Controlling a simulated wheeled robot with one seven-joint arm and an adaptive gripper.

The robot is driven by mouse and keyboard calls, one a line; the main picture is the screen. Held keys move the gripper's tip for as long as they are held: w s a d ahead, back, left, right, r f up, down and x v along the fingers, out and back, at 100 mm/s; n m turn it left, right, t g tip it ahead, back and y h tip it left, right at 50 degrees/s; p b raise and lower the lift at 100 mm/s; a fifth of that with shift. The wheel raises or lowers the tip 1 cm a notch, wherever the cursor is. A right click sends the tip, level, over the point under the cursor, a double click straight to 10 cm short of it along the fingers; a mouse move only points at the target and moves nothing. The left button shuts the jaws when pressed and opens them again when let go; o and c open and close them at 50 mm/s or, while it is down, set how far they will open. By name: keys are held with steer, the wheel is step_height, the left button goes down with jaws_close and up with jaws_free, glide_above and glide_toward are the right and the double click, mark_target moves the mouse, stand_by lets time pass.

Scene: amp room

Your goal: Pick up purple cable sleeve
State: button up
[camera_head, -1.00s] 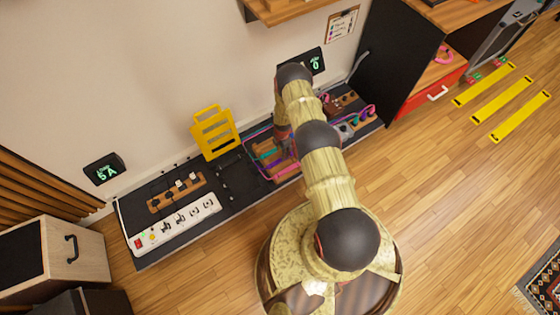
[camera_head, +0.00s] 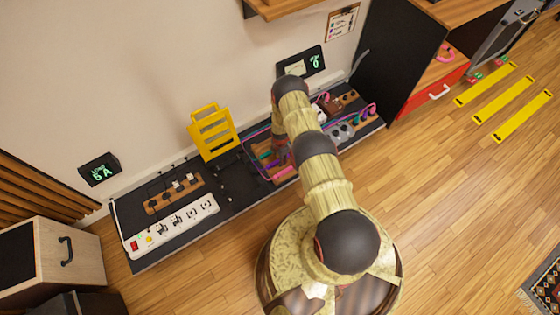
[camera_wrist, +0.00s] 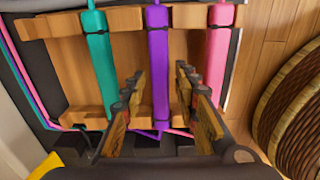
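The purple cable sleeve (camera_wrist: 158,68) lies across a wooden rack (camera_wrist: 67,70) in the wrist view, between a teal sleeve (camera_wrist: 98,65) and a pink sleeve (camera_wrist: 217,55). Thin cables run from the ends of the sleeves. My gripper (camera_wrist: 157,82) is open, with one finger on each side of the purple sleeve and visible gaps to it. The left finger is close to the teal sleeve and the right finger overlaps the pink one in the picture. In the head view the rack (camera_head: 262,148) is partly behind my arm, and my gripper is mostly hidden there.
The rack sits on a long black board along the wall. A yellow stand (camera_head: 213,132) and a white power strip (camera_head: 172,226) are to its left. Sockets and more cables lie to its right. A black cabinet (camera_head: 402,55) stands at the board's right end.

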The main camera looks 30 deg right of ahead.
steer(key=c, duration=0.6)
jaws_close()
